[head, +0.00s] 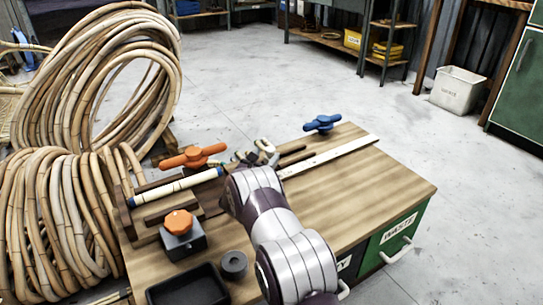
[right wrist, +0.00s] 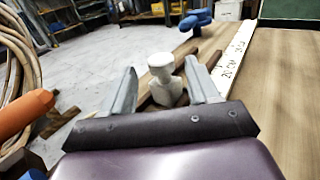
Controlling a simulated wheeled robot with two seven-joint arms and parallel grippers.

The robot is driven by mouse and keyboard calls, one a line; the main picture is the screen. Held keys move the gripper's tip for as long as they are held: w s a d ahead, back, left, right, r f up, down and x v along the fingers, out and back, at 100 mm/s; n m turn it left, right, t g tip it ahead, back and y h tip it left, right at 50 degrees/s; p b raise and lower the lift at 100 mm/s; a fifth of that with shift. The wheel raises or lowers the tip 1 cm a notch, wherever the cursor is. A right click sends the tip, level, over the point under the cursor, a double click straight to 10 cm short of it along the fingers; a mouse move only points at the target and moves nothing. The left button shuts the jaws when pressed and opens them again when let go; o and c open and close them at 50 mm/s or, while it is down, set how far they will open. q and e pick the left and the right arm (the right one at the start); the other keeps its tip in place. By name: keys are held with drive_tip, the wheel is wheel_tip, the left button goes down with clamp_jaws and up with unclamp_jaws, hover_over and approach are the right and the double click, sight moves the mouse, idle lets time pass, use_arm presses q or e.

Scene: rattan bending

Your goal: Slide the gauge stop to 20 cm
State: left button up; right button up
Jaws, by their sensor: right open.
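The gauge stop (right wrist: 163,82) is a pale, rounded knob, seen in the right wrist view between the two grey fingers of my right gripper (right wrist: 160,68). The fingers stand apart on either side of it, with gaps visible; I cannot tell whether either touches it. In the head view my right gripper (head: 258,152) is over the far middle of the bench, and my arm hides part of the area. The white scale (head: 330,156) runs along the bench to the right; a "20 CM" mark shows on the scale (right wrist: 232,62) in the right wrist view, right of the stop. My left gripper is not in view.
On the wooden bench (head: 385,187), an orange handle (head: 193,156) and a blue handle (head: 322,123) stand either side of my gripper. A pale rod (head: 175,187), an orange knob (head: 180,222) and a black tray (head: 188,287) are left. Rattan coils (head: 60,215) crowd the left edge.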

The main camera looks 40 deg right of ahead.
sight(273, 148)
drive_tip(key=x, duration=0.1)
drive_tip(key=b+x, duration=0.1)
drive_tip(key=x, duration=0.1)
drive_tip(key=b+x, duration=0.1)
drive_tip(key=shift+d+f, duration=0.3)
drive_tip(key=shift+w+d+r, duration=0.25)
drive_tip(key=shift+w+d, duration=0.25)
drive_tip(key=shift+d, duration=0.2)
clamp_jaws()
drive_tip(key=shift+d+b, duration=0.1)
drive_tip(key=shift+b, duration=0.2)
